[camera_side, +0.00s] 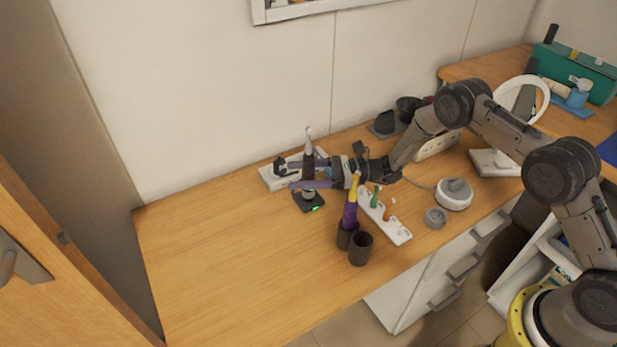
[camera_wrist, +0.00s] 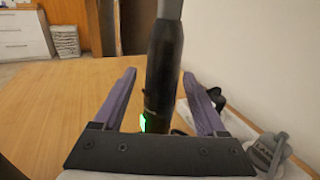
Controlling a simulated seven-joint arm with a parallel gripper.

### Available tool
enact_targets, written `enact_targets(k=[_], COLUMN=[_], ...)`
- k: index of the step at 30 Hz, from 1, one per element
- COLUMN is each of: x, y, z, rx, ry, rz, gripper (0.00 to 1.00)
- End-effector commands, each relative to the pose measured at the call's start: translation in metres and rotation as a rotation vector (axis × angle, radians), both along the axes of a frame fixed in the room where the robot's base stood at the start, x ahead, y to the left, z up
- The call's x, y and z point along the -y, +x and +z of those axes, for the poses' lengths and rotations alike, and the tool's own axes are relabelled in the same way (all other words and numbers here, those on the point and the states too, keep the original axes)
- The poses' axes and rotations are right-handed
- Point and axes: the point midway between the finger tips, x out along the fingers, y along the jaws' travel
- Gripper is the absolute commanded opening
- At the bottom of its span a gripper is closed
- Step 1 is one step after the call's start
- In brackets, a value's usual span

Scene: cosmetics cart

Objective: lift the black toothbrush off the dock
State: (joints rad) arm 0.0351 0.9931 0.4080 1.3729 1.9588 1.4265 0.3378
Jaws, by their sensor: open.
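The black toothbrush (camera_side: 308,146) stands upright with its grey neck and head on top. It also shows in the wrist view (camera_wrist: 163,65), between the two purple fingers. Its small black dock (camera_side: 302,204) sits on the table below my gripper, with a green light at its edge. My gripper (camera_side: 286,176) is open, reaching level from the right, with one finger on each side of the handle. In the wrist view, gaps show between the handle and both fingers (camera_wrist: 160,76). The lower handle is partly hidden by the fingers in the side view.
A white tray (camera_side: 269,181) with dark items lies behind the dock. Dark cups (camera_side: 360,249), one holding a purple-and-yellow toothbrush (camera_side: 351,208), stand in front. A white holder (camera_side: 396,232) with coloured pieces is beside them. The table's left part is clear; a wall stands behind.

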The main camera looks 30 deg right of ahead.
Motion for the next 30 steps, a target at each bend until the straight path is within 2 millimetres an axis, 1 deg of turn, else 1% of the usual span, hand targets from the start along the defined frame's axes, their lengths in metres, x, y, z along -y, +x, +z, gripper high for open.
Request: enact_targets(k=[1,3,10,22,23,30], x=[-0.0071,-0.0121,-0.0129,-0.0128,-0.0128,-0.0128], y=[0.0026,0.0054,0.0065,0.0063,0.0063,0.0063], z=[-0.0005,-0.0005,0.0,0.0001,0.0001,0.0001], rx=[-0.001,-0.001,-0.002,-0.002,-0.002,-0.001], ry=[0.0,0.0,0.001,0.001,0.001,0.0], rz=[0.002,0.001,-0.001,-0.001,-0.001,-0.001], gripper=[0.74,0.74,0.74,0.02,0.0,0.0])
